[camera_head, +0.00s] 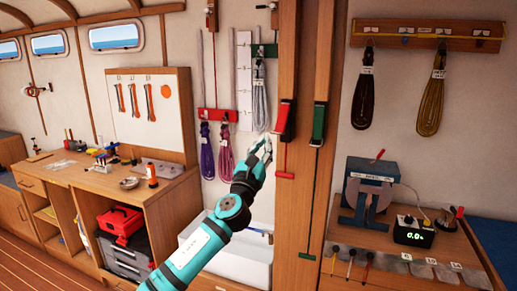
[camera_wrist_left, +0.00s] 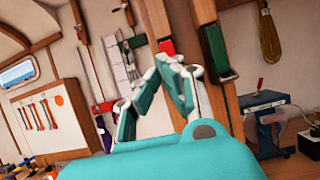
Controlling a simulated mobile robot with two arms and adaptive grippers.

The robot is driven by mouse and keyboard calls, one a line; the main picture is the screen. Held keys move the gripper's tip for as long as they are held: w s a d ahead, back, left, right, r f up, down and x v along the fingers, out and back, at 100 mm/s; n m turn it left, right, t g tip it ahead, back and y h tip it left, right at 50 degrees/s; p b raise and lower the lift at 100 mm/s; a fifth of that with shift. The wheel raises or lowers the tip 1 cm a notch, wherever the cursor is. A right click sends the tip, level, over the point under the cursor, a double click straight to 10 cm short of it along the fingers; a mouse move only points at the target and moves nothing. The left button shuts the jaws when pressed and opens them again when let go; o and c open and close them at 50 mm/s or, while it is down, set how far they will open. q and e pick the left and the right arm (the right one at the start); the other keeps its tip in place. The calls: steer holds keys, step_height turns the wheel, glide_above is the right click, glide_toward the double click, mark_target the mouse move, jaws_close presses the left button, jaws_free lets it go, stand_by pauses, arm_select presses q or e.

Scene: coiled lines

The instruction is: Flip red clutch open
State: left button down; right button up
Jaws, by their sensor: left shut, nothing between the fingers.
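The red clutch (camera_head: 286,118) is mounted on the wooden post, its red body running down along the post. In the left wrist view it is a red patch (camera_wrist_left: 166,47) just beyond my fingertips, with its lower part hidden by them. My left gripper (camera_head: 264,143) is shut and empty, just left of and below the red clutch in the head view. My right gripper is not in view.
A green clutch (camera_head: 319,122) stands right of the red one. Coiled lines (camera_head: 261,98) hang on the wall to the left, others on a wooden rack (camera_head: 428,36) to the right. A workbench (camera_head: 110,178) stands left; a blue machine (camera_head: 368,190) sits on the right counter.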

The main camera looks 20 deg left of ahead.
arm_select(q)
steer(key=s, duration=0.5)
steer(key=shift+s+a+r, duration=0.1)
steer(key=shift+s+r, duration=0.1)
steer(key=shift+r, duration=0.1)
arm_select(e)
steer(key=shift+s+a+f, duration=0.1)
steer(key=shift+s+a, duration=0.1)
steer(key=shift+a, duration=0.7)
arm_select(q)
steer(key=shift+a, duration=0.1)
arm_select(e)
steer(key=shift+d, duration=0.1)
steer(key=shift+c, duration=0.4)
